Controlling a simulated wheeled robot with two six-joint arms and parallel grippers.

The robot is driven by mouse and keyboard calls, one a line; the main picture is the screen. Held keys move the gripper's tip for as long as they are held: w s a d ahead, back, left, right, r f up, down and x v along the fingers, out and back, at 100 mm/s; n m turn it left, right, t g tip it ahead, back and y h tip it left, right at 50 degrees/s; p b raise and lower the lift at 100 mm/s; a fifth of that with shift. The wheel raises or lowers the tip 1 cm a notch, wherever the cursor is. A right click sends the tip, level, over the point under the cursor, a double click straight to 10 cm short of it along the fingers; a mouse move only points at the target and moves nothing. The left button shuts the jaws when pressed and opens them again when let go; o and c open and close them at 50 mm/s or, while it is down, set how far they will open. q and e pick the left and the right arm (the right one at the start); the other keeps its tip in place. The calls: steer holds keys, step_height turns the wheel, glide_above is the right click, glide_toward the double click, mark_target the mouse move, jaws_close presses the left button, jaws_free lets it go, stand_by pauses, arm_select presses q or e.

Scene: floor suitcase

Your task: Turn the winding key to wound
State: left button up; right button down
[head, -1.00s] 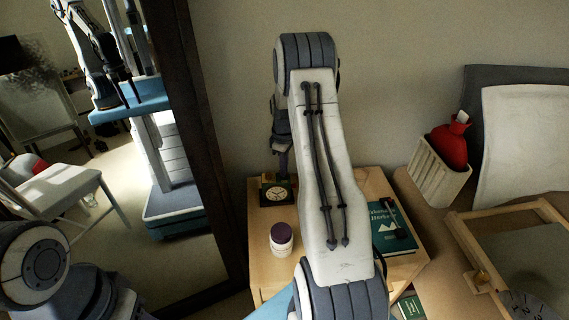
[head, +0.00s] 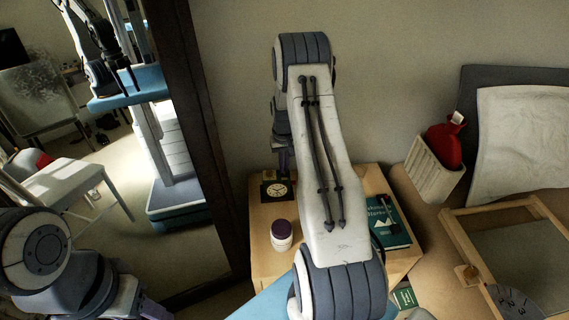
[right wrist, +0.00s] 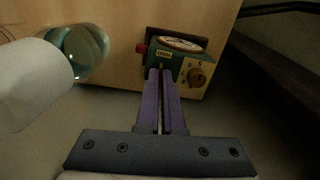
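A small dark green box with a round white dial (head: 277,191) stands at the back left of the wooden nightstand in the head view. In the right wrist view the green box (right wrist: 187,66) shows a tan knob (right wrist: 198,77) with marks around it, a small label and a red button. I cannot tell which part is the winding key. My right gripper (right wrist: 161,72) has its two purple fingers almost together, with tips at the box, left of the tan knob. Whether anything thin is between them is hidden. My left arm is at lower left in the head view; its fingertips do not show.
A white jar with a dark lid (head: 282,234) and a green book (head: 388,226) are on the nightstand (head: 262,258). A clear glass object (right wrist: 80,52) is left of the box. A large mirror (head: 195,120) stands at left. A wooden frame (head: 452,232) lies at right.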

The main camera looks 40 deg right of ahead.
steer(key=m, duration=0.3)
steer(key=shift+m+p, duration=0.4)
steer(key=m, duration=0.3)
steer(key=shift+m+p, duration=0.3)
steer(key=m, duration=0.3)
steer(key=shift+m, duration=0.3)
steer(key=m, duration=0.3)
steer(key=shift+m+p, duration=0.3)
steer(key=shift+p, duration=0.1)
steer(key=m, duration=0.3)
steer(key=shift+m, duration=0.3)
steer(key=m, duration=0.4)
steer(key=shift+m+p, duration=0.3)
steer(key=m, duration=0.4)
steer(key=shift+m, duration=0.3)
steer(key=m, duration=0.2)
steer(key=shift+r+m, duration=0.1)
steer(key=shift+m, duration=0.2)
steer(key=shift+r+m+p, duration=0.1)
steer(key=shift+m+p, duration=0.6)
steer(key=shift+p, duration=0.15)
steer(key=m+p, duration=0.3)
steer(key=p, duration=1)
steer(key=shift+r+m, duration=0.15)
steer(key=shift+m, duration=0.15)
steer(key=shift+f+p, duration=0.3)
steer(key=shift+p, duration=0.8)
